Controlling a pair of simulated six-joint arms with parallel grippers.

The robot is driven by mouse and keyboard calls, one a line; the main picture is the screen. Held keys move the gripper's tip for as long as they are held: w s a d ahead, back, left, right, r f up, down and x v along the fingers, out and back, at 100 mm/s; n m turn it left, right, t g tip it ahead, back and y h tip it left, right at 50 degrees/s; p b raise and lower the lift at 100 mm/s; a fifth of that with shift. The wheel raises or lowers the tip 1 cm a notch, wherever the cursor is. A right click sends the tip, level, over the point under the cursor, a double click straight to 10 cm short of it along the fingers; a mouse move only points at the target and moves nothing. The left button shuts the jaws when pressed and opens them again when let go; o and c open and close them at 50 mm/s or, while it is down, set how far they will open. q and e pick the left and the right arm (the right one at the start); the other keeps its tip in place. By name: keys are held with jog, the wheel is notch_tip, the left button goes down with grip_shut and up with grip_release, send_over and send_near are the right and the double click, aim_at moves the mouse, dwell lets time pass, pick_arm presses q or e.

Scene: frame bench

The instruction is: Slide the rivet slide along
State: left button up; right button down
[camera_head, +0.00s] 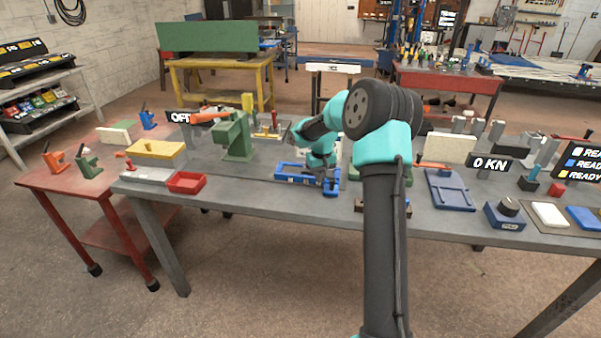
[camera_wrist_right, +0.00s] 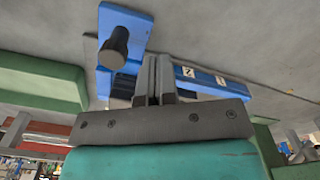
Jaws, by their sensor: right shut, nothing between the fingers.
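The rivet slide (camera_head: 293,176) is a blue rail assembly lying on the grey bench, left of my right arm in the head view. In the right wrist view its blue rail (camera_wrist_right: 215,80) carries small numbered tags, and a blue block (camera_wrist_right: 122,27) with a dark round knob (camera_wrist_right: 116,48) stands at the left. My right gripper (camera_head: 326,182) is low over the slide's right part. Its fingers (camera_wrist_right: 158,65) are shut and empty, just to the right of the knob in the wrist view. I cannot tell whether they touch the slide. My left gripper is out of view.
A green press (camera_head: 237,138) stands left of the slide. A red tray (camera_head: 187,182) and a yellow-topped box (camera_head: 156,152) are at the bench's left end. A blue tray (camera_head: 449,190) and a knob box (camera_head: 505,216) lie right of my arm.

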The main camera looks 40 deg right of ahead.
dwell(0.3)
notch_tip(320, 180, up, 7)
dwell(0.9)
dwell(0.3)
